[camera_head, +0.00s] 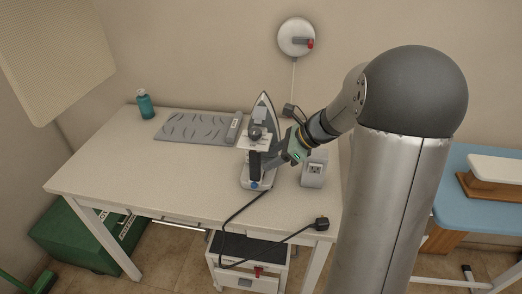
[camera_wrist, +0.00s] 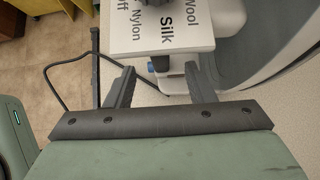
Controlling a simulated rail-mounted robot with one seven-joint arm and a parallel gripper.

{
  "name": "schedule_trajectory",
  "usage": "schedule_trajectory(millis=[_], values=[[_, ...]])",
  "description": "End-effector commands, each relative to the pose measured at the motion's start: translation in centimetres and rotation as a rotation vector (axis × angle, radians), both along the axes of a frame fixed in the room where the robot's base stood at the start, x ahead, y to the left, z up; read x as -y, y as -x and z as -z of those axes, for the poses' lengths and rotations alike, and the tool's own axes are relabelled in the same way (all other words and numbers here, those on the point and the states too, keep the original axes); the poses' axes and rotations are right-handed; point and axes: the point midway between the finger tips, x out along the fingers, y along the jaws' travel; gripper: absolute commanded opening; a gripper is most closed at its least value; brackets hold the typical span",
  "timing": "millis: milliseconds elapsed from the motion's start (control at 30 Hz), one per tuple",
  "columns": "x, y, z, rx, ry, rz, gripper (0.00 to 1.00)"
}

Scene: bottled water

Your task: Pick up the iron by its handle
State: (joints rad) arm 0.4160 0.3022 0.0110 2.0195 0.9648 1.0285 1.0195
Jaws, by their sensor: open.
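The white and grey iron (camera_head: 263,110) stands upright on its heel on the white table, its pointed tip up. In the wrist view its white label plate (camera_wrist: 165,33), with words such as Silk and Nylon, is close ahead of my gripper.
A grey socket box (camera_head: 314,170) stands close right of the iron. The table's left front is clear.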

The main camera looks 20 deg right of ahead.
Motion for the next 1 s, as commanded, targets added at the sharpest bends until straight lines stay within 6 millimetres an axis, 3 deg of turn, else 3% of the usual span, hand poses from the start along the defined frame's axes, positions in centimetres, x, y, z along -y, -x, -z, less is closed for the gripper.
schedule_trajectory(millis=[233,500,800,1000], values=[[-1.2,-0.5,1.3,-0.003,-0.001,-0.003,0.49],[-3.4,-1.7,4.2,-0.002,0.000,-0.001,0.49],[-3.8,-1.9,4.7,0.000,0.001,-0.002,0.49],[-3.8,-1.9,4.6,0.000,0.001,-0.001,0.00]])
